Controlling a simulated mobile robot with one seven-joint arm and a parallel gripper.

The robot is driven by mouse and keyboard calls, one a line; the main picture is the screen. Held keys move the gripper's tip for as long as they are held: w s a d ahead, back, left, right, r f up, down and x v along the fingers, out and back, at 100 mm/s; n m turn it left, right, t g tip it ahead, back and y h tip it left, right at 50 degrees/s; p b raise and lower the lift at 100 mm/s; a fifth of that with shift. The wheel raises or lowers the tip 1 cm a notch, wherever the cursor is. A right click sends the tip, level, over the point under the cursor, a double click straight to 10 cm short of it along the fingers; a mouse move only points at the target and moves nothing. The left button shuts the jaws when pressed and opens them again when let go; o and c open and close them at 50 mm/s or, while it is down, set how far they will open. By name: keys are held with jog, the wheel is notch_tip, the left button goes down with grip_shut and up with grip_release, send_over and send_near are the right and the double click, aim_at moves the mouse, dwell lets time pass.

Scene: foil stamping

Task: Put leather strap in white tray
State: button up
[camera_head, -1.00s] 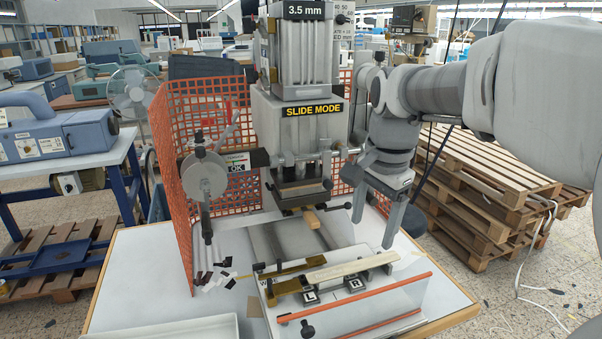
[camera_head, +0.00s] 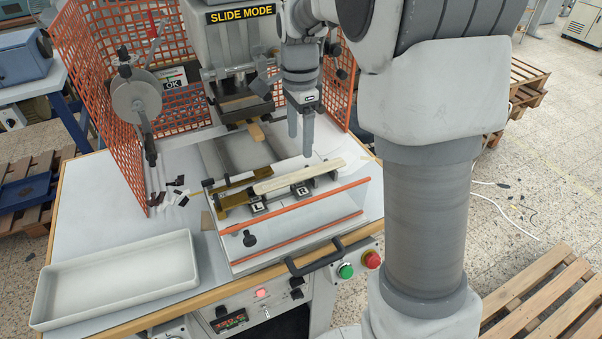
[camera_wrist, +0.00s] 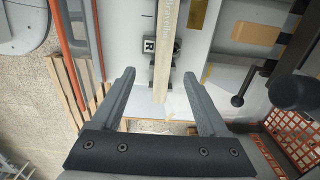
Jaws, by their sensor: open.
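The leather strap (camera_head: 299,176) is a pale, narrow strip lying along the jig at the front of the stamping machine, by the blocks marked L and R. It also shows in the wrist view (camera_wrist: 167,50), running down from the top edge to between my fingers. The white tray (camera_head: 187,249) is empty and sits on the table at the front left. My gripper (camera_head: 300,140) is open and empty, above and behind the strap's right part. In the wrist view, the fingers of my gripper (camera_wrist: 160,92) stand wide apart on either side of the strap's end.
The stamping machine (camera_head: 228,45) stands behind the jig, flanked by an orange mesh guard (camera_head: 95,70). Orange rails (camera_head: 300,207) run along the jig's front. Dark and white scraps (camera_head: 173,192) lie left of the jig. A black handle (camera_head: 327,258) and buttons are at the table's front.

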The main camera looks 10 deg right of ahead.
send_over(297, 176)
jog(key=f, duration=0.4)
jog(key=shift+s+d+f, duration=0.3)
jog(key=shift+s, duration=0.05)
jog(key=shift+w+a+f+p, duration=0.1)
jog(key=shift+f+p, duration=0.05)
jog(key=shift+f, duration=0.75)
jog(key=shift+w+a+f+p, duration=0.15)
jog(key=shift+f, duration=0.7)
jog(key=shift+w+a+f+p, duration=0.1)
jog(key=shift+f+p, duration=0.05)
jog(key=shift+f, duration=0.75)
grip_shut()
